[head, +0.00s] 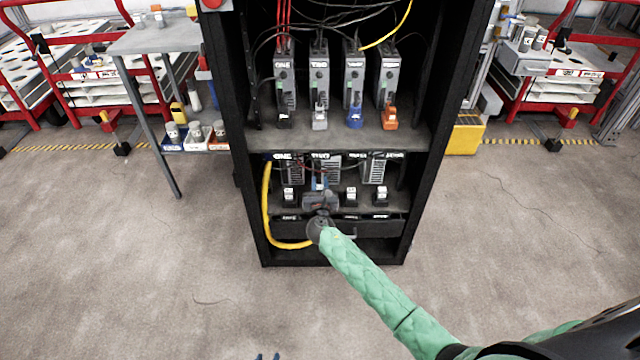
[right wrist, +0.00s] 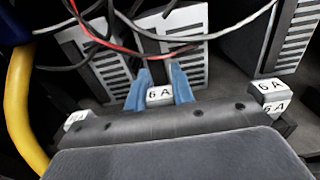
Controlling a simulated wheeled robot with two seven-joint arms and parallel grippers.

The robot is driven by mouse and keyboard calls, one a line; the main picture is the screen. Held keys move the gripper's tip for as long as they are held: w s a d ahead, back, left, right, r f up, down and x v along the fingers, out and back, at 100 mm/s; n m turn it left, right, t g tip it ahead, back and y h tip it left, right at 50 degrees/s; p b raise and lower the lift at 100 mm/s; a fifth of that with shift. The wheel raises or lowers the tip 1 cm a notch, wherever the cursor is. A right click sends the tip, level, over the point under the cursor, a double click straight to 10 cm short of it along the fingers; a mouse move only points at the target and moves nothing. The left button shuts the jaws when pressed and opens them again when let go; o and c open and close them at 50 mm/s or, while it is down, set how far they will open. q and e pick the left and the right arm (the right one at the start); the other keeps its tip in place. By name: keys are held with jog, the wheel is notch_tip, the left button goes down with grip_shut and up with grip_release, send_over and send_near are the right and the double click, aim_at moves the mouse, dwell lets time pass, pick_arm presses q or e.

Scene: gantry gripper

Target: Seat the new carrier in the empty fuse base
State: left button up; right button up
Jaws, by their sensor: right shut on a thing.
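My right gripper (head: 320,186) reaches into the lower bay of the black cabinet. In the right wrist view its two blue fingers (right wrist: 160,90) are shut on a small carrier (right wrist: 160,95) labelled 6 A. The gripper stands in the row of fuse bases, between a left carrier (head: 290,196) and a right carrier (head: 351,196). The base under the held carrier is hidden by my gripper, so I cannot tell whether the carrier touches it. My left gripper (head: 267,356) shows only as two blue fingertips, apart, at the bottom edge.
Grey drive units (head: 375,170) stand close behind the row. Red, black and grey wires (right wrist: 100,30) hang in front of them. A thick yellow cable (head: 267,205) runs down the left side. Another 6 A carrier (right wrist: 270,91) is right of my fingers. The floor in front is clear.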

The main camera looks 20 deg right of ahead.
pick_arm(q)
jog(key=shift+f+b, duration=0.45)
jog(key=shift+f, duration=0.05)
pick_arm(e)
jog(key=shift+f, duration=0.75)
jog(key=o, duration=1)
jog(key=shift+o, duration=0.2)
pick_arm(q)
jog(key=w+r+t, duration=0.4)
jog(key=w+r, duration=0.3)
jog(key=r, duration=0.5)
pick_arm(e)
jog(key=shift+s+a, duration=0.1)
jog(key=shift+s, duration=0.2)
pick_arm(q)
jog(key=s+f+g, duration=0.2)
jog(key=s+f, duration=0.2)
jog(key=f, duration=0.3)
jog(key=shift+s+d+p, duration=0.15)
jog(key=shift+d+p, duration=0.05)
jog(key=shift+p, duration=0.15)
pick_arm(e)
jog(key=v, duration=0.7)
pick_arm(q)
jog(key=shift+f, duration=0.1)
pick_arm(e)
jog(key=shift+s, duration=0.15)
